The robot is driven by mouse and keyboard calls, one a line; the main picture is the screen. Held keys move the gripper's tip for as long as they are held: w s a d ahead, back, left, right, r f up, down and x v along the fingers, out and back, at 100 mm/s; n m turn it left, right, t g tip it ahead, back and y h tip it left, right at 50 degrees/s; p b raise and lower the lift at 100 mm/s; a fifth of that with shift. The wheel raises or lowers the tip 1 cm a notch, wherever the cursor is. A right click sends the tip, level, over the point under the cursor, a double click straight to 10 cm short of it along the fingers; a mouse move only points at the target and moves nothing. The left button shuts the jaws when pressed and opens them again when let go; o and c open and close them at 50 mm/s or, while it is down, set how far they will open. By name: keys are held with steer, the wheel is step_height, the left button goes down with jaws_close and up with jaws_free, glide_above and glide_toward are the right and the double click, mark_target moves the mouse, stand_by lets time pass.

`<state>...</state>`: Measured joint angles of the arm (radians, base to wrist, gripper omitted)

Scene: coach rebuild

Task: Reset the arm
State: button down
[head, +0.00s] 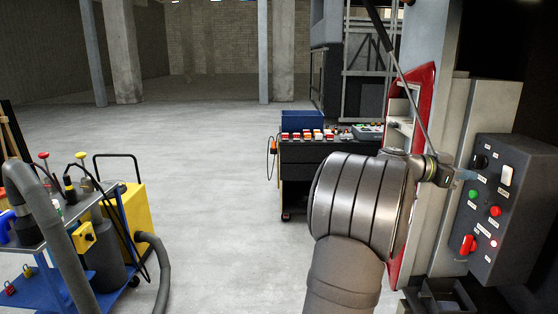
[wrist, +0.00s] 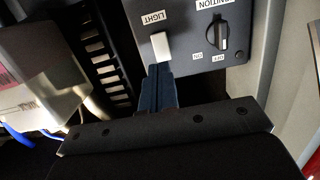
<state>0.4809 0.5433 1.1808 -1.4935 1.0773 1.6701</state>
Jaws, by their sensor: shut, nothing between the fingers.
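My gripper (head: 466,175) is at the upper left of the dark control box (head: 513,225) on the right in the head view. In the wrist view its fingers (wrist: 158,72) are shut together and empty. Their tips are right by the white LIGHT switch (wrist: 160,46); I cannot tell whether they touch it. The black IGNITION knob (wrist: 222,36) is to the right of the switch, its labels upside down.
A red-edged frame (head: 427,85) and a pale post stand close beside my arm. A dark workbench (head: 325,165) with a blue bin (head: 302,120) stands in the middle distance. A blue tool cart (head: 55,285) and a yellow machine (head: 133,215) are at left. The floor between is clear.

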steer(key=a+f, duration=0.3)
steer(key=a, duration=0.2)
steer(key=d+r, duration=0.3)
steer(key=d, duration=0.6)
steer(key=a+r+n, duration=0.1)
steer(key=a+n, duration=1)
steer(key=n, duration=0.2)
steer(key=a+r+n, duration=0.2)
steer(key=a+n, duration=0.8)
steer(key=n, duration=0.3)
steer(key=shift+w+a+r, duration=0.2)
steer(key=shift+a+r, duration=0.1)
steer(key=shift+a, duration=0.05)
stand_by(0.4)
